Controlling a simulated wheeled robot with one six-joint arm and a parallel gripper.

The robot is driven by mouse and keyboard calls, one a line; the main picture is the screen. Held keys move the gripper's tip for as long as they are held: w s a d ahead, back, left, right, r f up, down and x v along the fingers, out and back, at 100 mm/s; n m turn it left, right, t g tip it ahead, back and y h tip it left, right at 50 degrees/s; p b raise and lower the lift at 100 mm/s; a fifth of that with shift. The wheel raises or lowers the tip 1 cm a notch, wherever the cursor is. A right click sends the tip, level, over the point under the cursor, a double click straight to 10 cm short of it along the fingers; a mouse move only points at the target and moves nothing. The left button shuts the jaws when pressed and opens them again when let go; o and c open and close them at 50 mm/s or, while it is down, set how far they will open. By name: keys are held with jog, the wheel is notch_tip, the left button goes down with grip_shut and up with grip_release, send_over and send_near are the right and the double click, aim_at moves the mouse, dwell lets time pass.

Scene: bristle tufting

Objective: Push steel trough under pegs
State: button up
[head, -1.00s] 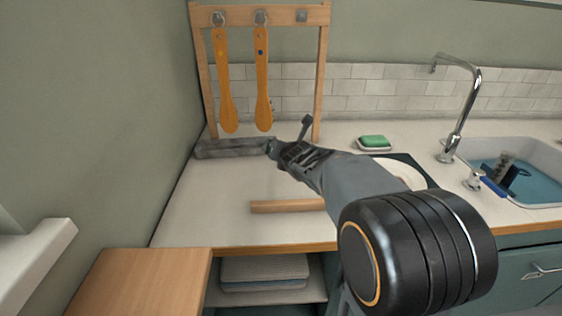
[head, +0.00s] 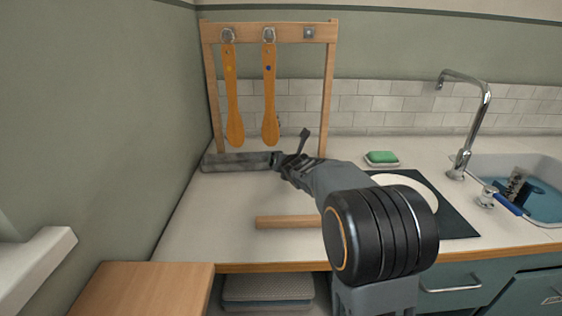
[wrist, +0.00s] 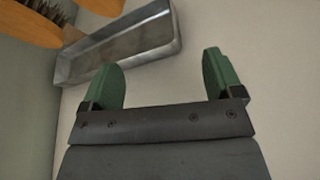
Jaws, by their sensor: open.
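The grey steel trough (head: 232,162) lies on the counter at the foot of the wooden rack (head: 330,95), below two hanging orange-handled brushes (head: 232,95) (head: 269,95). In the wrist view the trough (wrist: 130,42) is open-topped and empty where seen, with brush ends above its far left. The brushes hang on two metal pegs (head: 228,36) (head: 268,35); a third peg (head: 309,33) at right is bare. My gripper (wrist: 163,68) is open and empty, its green fingers spread at the trough's right end. The left finger overlaps the trough's near wall; I cannot tell whether they touch.
A wooden bar (head: 288,222) lies on the counter's front part. A white plate on a dark mat (head: 455,222), a green sponge (head: 382,157) and a sink (head: 540,180) are at right. A wall bounds the left. The counter between trough and bar is clear.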

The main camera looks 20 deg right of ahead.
jog(key=x, duration=0.7)
jog(key=shift+w, duration=0.15)
